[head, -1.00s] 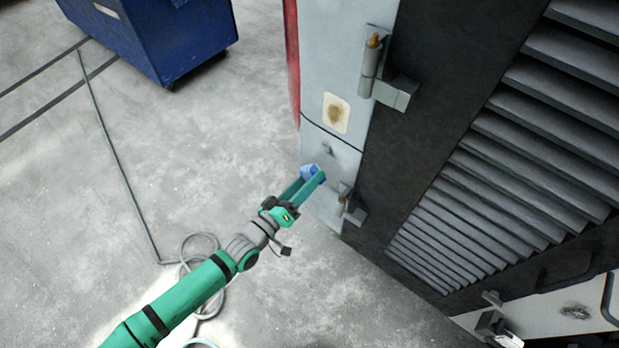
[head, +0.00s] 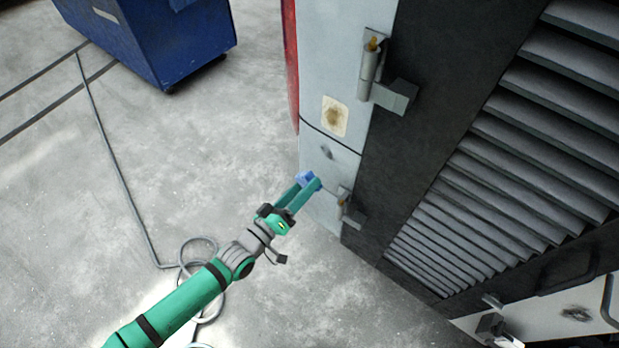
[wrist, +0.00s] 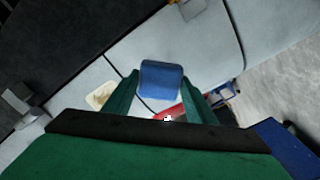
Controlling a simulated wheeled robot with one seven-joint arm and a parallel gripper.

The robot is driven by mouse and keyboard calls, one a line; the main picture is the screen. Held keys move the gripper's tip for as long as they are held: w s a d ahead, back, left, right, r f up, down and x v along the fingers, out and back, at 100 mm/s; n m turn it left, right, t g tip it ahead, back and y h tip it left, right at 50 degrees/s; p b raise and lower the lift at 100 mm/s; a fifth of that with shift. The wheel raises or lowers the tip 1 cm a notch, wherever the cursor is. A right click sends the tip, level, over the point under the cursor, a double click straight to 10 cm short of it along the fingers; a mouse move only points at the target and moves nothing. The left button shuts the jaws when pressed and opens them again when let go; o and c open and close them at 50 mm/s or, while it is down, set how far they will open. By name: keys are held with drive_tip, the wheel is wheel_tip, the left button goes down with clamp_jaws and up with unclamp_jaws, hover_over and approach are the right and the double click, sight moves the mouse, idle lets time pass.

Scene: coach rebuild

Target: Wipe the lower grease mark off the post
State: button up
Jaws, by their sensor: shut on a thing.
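The post (head: 318,207) is a pale grey upright panel with a dark seam across it. A small dark smudge, the lower grease mark (head: 327,154), is just below the seam. A brown stain (head: 334,116) on a cream patch is above the seam. My gripper (head: 306,182) is shut on a blue pad (wrist: 160,80), held between both fingers in the wrist view. In the head view the pad is below and left of the lower mark. I cannot tell whether it touches the post. I cannot make out the lower mark in the wrist view.
Hinges (head: 382,82) and (head: 347,207) jut from the post's right side, beside a dark louvred panel (head: 520,150). A blue wheeled bin (head: 165,45) stands at the upper left.

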sight(332, 144)
drive_tip(key=x, duration=0.6)
drive_tip(key=shift+x, duration=1.05)
idle(1.0)
drive_tip(key=shift+s+r, duration=0.15)
drive_tip(key=shift+r, duration=3.35)
drive_tip(key=shift+f, duration=3.55)
drive_tip(key=shift+v, duration=2.95)
